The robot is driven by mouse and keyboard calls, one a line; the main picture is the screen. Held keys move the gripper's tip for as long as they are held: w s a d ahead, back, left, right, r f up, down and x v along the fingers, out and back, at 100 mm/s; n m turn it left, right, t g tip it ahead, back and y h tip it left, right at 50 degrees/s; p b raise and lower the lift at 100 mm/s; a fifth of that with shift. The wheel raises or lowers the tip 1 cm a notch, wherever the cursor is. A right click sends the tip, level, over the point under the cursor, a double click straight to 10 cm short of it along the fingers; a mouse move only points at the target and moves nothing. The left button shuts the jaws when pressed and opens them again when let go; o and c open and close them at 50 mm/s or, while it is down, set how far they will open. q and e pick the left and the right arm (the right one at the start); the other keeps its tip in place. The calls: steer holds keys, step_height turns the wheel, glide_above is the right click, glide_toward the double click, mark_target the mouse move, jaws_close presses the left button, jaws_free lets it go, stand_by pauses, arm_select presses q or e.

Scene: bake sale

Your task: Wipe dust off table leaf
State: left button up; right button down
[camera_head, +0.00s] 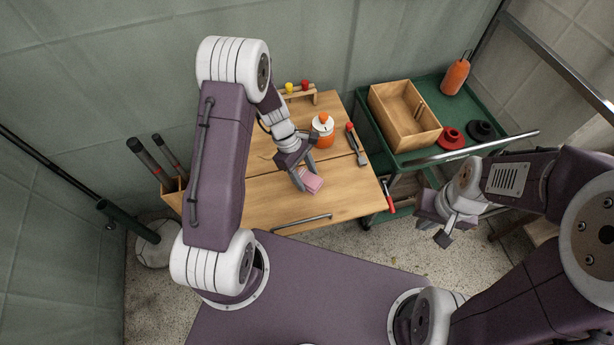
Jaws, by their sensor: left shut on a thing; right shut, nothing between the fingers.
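The wooden table (270,205) stands in front of me, with a seam across its top. My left gripper (300,180) is over the right part of the table and is shut on a pink block-like sponge or cloth (311,180). The pink thing is at or just above the wood; I cannot tell whether it touches. Dust on the leaf is too faint to make out. My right gripper (440,233) is shut and empty, off the table's right side, over the floor.
A small rack (300,97) is at the back. A green cart (400,155) to the right holds a wooden box (404,130). A dark handle (302,224) runs along the front edge.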

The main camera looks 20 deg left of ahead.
arm_select(q)
steer(key=shift+r+p, duration=0.35)
steer(key=shift+r, duration=0.35)
step_height(320, 180, up, 2)
steer(key=shift+w+d+r+p, duration=0.1)
steer(key=shift+p, duration=1)
steer(key=shift+r+p, duration=0.55)
steer(key=shift+r, duration=0.05)
steer(key=shift+f, duration=0.1)
